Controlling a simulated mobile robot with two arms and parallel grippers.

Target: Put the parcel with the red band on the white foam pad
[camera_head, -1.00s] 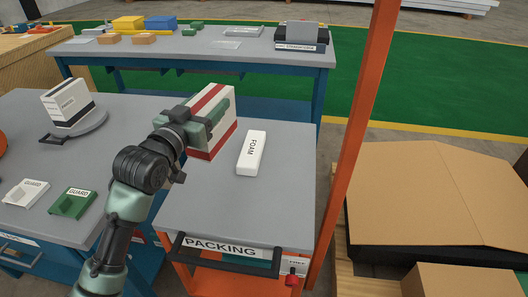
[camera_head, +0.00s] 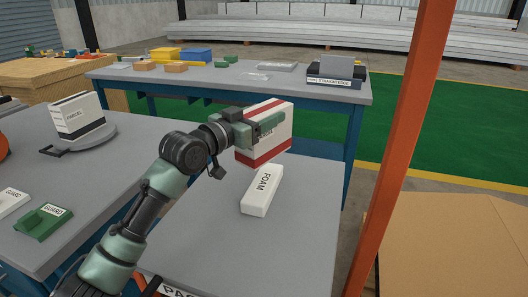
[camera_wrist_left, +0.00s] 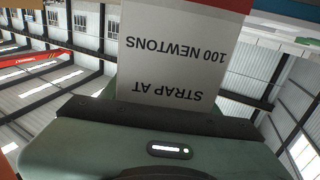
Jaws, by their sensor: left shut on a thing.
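The white parcel with the red band (camera_head: 277,143) is in my left gripper (camera_head: 257,130), upright, just behind the foam pad in the head view. It looks raised off the packing table, though the size of the gap is hard to tell. In the left wrist view the parcel (camera_wrist_left: 180,55) shows upside-down print and a bit of red at its top edge. The white foam pad (camera_head: 262,190), marked FOAM, lies on the packing table, clear on top. My right gripper is not in view.
Another parcel (camera_head: 78,115), with a dark band, stands on a grey round plate (camera_head: 90,142) at left. Green and white guards (camera_head: 43,222) lie on the left table. An orange post (camera_head: 400,150) rises right of the packing table (camera_head: 300,235), whose front is bare.

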